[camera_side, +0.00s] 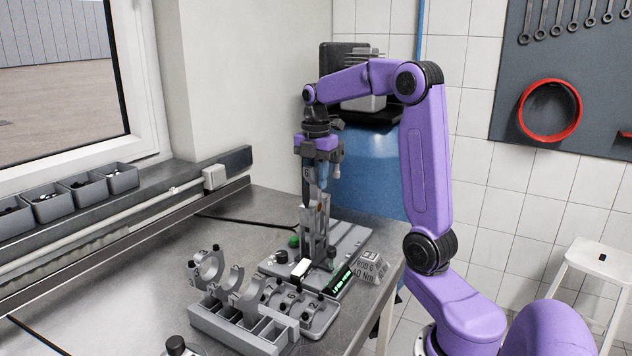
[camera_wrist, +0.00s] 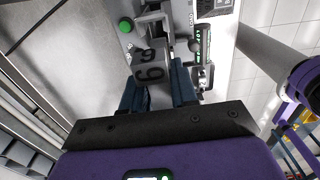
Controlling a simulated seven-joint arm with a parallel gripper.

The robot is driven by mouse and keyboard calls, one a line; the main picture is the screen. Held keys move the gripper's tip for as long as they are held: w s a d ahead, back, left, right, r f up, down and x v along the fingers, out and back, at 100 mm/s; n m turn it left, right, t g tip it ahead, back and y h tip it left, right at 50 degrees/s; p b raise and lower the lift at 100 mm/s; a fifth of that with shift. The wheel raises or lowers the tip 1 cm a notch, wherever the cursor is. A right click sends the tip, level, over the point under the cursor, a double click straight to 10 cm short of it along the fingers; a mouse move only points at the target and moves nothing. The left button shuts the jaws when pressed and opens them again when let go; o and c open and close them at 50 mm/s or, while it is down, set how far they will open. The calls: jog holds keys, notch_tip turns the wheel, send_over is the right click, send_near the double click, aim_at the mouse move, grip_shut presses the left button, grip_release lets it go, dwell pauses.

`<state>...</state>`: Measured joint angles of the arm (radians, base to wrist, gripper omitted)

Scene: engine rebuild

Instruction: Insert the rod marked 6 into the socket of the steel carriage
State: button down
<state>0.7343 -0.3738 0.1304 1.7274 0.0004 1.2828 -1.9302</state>
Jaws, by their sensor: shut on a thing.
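My gripper (camera_side: 317,190) is shut on the grey rod marked 6 (camera_wrist: 151,65). In the wrist view the rod's marked end lies between the two blue fingers (camera_wrist: 158,87) of my gripper. In the side view the rod (camera_side: 307,174) is seen against the fingers, pointing down over the fixture. The steel carriage (camera_side: 309,228) appears to be the upright grey metal part on the fixture plate, directly below my gripper; part of it shows in the wrist view (camera_wrist: 153,20). The rod's lower end and the socket are hidden or too small to tell whether they touch.
A fixture plate (camera_side: 347,236) carries a green button (camera_side: 293,241) and a lit green display (camera_side: 342,282). A grey rack (camera_side: 235,327) with bearing caps stands in front. A weight-like block (camera_side: 371,268) sits at the right edge. The bench (camera_side: 150,290) is clear at left.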

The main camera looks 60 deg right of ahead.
aim_at(316, 200)
jog(key=shift+r, duration=1.75)
jog(key=shift+w+f, duration=0.1)
jog(key=shift+f, duration=4.05)
jog(key=shift+f, duration=0.4)
